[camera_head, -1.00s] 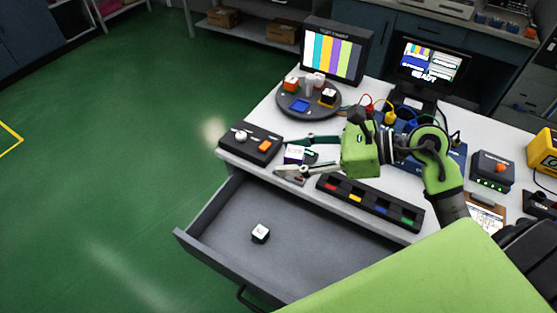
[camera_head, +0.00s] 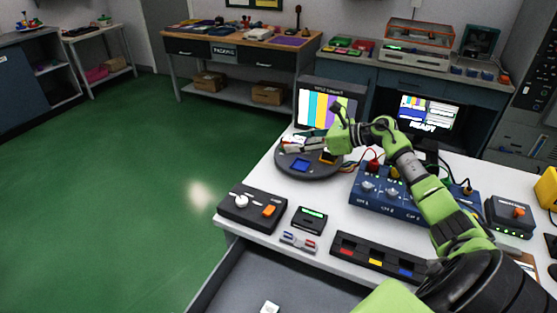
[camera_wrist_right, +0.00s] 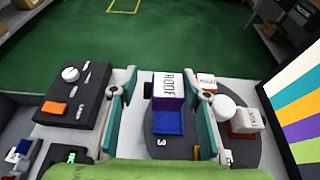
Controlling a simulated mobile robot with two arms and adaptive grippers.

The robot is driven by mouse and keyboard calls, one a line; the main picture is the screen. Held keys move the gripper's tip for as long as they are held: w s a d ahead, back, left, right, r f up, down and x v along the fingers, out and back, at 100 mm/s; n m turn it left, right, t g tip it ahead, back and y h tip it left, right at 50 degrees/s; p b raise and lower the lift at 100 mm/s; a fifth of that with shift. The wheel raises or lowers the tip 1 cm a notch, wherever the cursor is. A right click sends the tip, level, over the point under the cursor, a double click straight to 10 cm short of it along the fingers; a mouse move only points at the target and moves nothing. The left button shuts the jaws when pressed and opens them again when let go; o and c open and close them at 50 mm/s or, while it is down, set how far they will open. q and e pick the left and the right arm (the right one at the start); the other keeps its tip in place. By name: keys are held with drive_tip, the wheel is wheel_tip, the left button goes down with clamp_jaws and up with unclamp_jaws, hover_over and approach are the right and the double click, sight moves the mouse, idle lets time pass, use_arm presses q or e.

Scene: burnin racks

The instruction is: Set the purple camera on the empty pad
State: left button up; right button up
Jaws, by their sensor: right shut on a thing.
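The purple camera (camera_wrist_right: 168,86), a small block with a white labelled top and purple sides, is between the fingers of my right gripper (camera_wrist_right: 163,80) in the right wrist view. My right gripper (camera_head: 303,146) is shut on it, over the dark round turntable (camera_head: 318,175) in the head view. The empty blue pad (camera_head: 300,165) is on the near-left part of the turntable. In the right wrist view the pad (camera_wrist_right: 167,123) shows just below the camera; I cannot tell whether they touch. My left gripper is not in view.
A yellow-marked camera (camera_head: 328,157) stands on the turntable, and a red-based one (camera_wrist_right: 245,120) shows beside the right finger. A striped monitor (camera_head: 325,108) stands behind. A black control box (camera_head: 252,207) and blue power supply (camera_head: 400,195) flank the front. The drawer (camera_head: 250,285) is open.

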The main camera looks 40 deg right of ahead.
drive_tip(key=shift+d, duration=0.75)
drive_tip(key=shift+f, duration=0.15)
drive_tip(key=b, duration=0.3)
hover_over(300, 167)
drive_tip(key=shift+a+f, duration=0.1)
drive_tip(key=shift+f, duration=2.4)
drive_tip(key=shift+h, duration=0.4)
drive_tip(key=shift+f+b, duration=0.65)
drive_tip(key=shift+b, duration=0.35)
drive_tip(key=shift+f, duration=0.15)
drive_tip(key=o, duration=1.1)
drive_tip(key=shift+s, duration=0.1)
drive_tip(key=shift+o, duration=0.7)
